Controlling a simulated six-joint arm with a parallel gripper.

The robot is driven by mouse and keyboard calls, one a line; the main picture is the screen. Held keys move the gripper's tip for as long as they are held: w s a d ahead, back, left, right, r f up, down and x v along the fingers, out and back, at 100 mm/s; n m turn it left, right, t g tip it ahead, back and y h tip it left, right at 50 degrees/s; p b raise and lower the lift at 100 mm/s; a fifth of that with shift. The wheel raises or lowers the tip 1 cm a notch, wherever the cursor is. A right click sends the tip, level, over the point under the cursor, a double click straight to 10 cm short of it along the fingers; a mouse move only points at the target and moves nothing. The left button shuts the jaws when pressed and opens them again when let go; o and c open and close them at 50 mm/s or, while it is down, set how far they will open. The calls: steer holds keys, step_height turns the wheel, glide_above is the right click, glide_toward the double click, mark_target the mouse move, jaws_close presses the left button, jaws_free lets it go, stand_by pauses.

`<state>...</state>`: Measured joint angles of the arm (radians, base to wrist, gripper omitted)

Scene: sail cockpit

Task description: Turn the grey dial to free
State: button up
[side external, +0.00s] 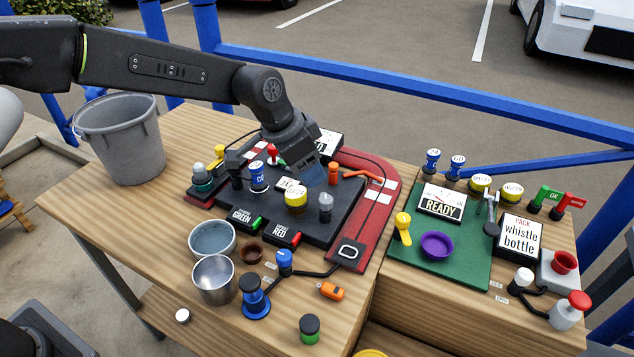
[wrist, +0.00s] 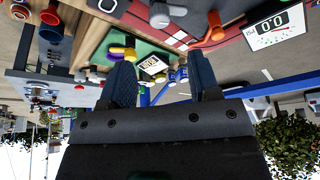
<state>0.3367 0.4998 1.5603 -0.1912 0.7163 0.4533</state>
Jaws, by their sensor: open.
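A grey upright knob (side external: 326,208), which looks like the grey dial, stands on the right part of the black panel (side external: 318,232). A grey knob (wrist: 160,16) also shows at the top of the wrist view, likely the same one. I cannot read its setting or any "free" mark. My gripper (side external: 315,174) is above the panel, behind and above the grey knob, and apart from it. In the wrist view my gripper (wrist: 162,75) has its two blue fingers spread with nothing between them.
Close around are a yellow-topped knob (side external: 296,195), an orange knob (side external: 333,172) and a blue-white knob (side external: 257,175). A white display (wrist: 275,25) shows 0.0. A green board (side external: 468,262) with a purple bowl (side external: 436,245) is to the right. A grey bucket (side external: 120,140) stands left.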

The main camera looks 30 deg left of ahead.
steer(key=shift+v, duration=1.9)
steer(key=s+a+r+n+t+y, duration=0.1)
steer(key=s+a+r+n, duration=0.1)
steer(key=s+a+r, duration=0.35)
steer(key=s+a+r+n, duration=0.2)
steer(key=s+a, duration=0.4)
steer(key=s, duration=0.2)
steer(key=s+a+f+n+y, duration=0.1)
steer(key=s+a, duration=0.2)
steer(key=s, duration=0.4)
steer(key=s+a+f+n+t, duration=0.1)
steer(key=s+a+f+n, duration=0.1)
steer(key=s+a, duration=0.2)
steer(key=s, duration=0.2)
steer(key=shift+s+n+y, duration=0.3)
steer(key=shift+s+y, duration=0.05)
steer(key=shift+y, duration=0.05)
steer(key=shift+w+r, duration=0.1)
